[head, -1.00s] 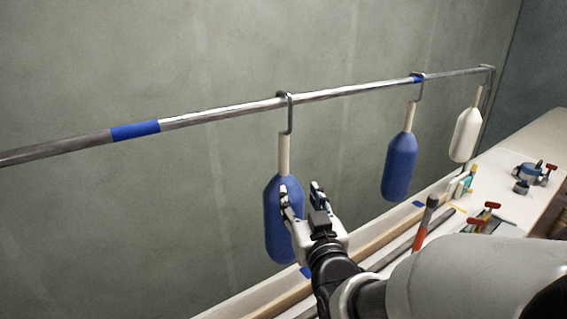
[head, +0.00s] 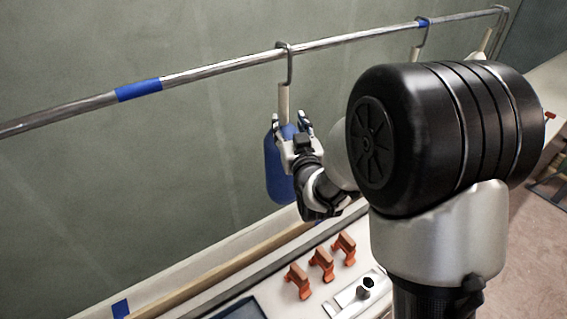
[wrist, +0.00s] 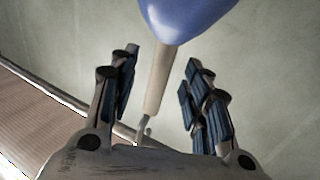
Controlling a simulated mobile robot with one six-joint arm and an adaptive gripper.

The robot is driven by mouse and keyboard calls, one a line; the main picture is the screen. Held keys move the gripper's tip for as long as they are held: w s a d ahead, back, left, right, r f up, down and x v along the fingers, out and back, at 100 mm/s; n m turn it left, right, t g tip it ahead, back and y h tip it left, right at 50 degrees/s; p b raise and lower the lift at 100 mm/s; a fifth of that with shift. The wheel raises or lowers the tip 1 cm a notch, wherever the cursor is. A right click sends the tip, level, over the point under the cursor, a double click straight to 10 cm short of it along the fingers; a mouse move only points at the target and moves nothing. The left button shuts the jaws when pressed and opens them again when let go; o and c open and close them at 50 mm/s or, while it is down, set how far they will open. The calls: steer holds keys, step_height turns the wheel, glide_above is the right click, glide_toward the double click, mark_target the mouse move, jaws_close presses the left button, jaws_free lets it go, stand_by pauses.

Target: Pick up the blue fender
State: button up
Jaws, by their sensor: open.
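The nearest blue fender (head: 275,172) hangs upright by its pale neck (head: 283,103) from a metal hook (head: 289,62) on the rail. In the head view my gripper (head: 290,124) is at the fender's upper end, overlapping its shoulder. In the wrist view the blue body (wrist: 185,15) is at the top, and the pale neck (wrist: 160,75) runs down between the spread fingers of my gripper (wrist: 161,62). Gaps show on both sides of the neck, and the gripper is open and empty. A second hook (head: 419,42) hangs farther right; what hangs below it is hidden by my arm.
The metal rail (head: 215,70) with blue tape bands (head: 139,90) runs along the grey wall. A white fender (head: 482,50) is partly visible at far right. Below, orange clamps (head: 321,262) stand on a bench. A wooden strip (head: 205,284) runs along the wall's foot.

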mark_target(285, 119)
steer(key=w, duration=0.1)
steer(key=w+a, duration=0.1)
steer(key=w, duration=0.2)
steer(key=shift+w+a+f, duration=0.2)
steer(key=shift+w+f, duration=0.1)
steer(key=shift+w+a+b, duration=0.1)
steer(key=shift+w+b, duration=0.2)
steer(key=shift+w, duration=0.15)
steer(key=shift+c, duration=0.6)
steer(key=c, duration=0.9)
jaws_close()
steer(key=shift+s+f, duration=0.1)
